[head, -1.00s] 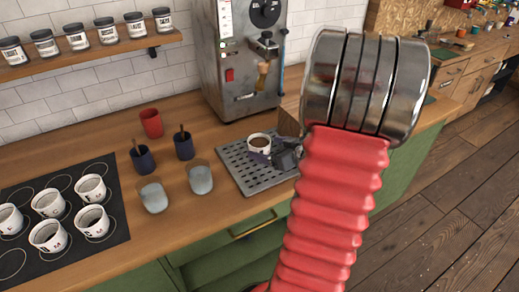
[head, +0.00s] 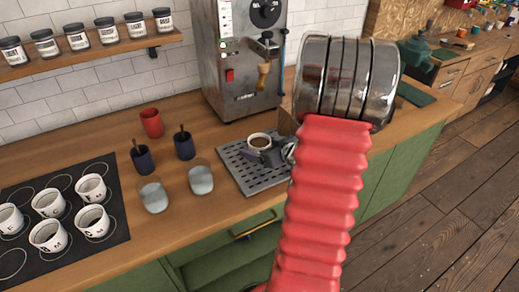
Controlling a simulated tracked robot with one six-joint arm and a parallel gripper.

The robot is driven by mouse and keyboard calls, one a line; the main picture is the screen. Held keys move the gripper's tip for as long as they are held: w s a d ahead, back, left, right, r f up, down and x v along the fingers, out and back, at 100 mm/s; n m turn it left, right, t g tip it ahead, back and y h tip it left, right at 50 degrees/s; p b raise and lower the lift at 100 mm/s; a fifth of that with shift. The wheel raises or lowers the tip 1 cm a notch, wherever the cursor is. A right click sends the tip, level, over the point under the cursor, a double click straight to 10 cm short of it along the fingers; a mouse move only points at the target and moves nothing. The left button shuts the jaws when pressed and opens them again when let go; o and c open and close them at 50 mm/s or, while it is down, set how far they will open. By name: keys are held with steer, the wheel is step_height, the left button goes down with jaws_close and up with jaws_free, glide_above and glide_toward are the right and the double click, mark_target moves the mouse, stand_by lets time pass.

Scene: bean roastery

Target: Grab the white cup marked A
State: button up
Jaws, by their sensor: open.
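A white cup (head: 259,142) filled with dark coffee stands upright on the metal drip tray (head: 252,180) in front of the coffee machine. I cannot read a letter on it. Several white cups stand on the dark mat (head: 116,240) at the left, one of them a front cup (head: 93,222); their marks are too small to read surely. My gripper (head: 272,156) is open, low at the near right side of the coffee-filled cup. One dark finger overlaps the cup's lower front. My arm hides the rest of the gripper, and I cannot tell whether it touches the cup.
Two clear glasses (head: 200,178), two dark blue cups with sticks (head: 184,146) and a red cup (head: 152,123) stand between mat and tray. The steel coffee machine (head: 238,70) rises behind the tray. A shelf of jars (head: 77,37) hangs on the wall.

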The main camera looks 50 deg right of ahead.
steer(key=shift+c, duration=0.7)
steer(key=c, duration=1.4)
steer(key=shift+r, duration=0.15)
step_height(320, 180, up, 10)
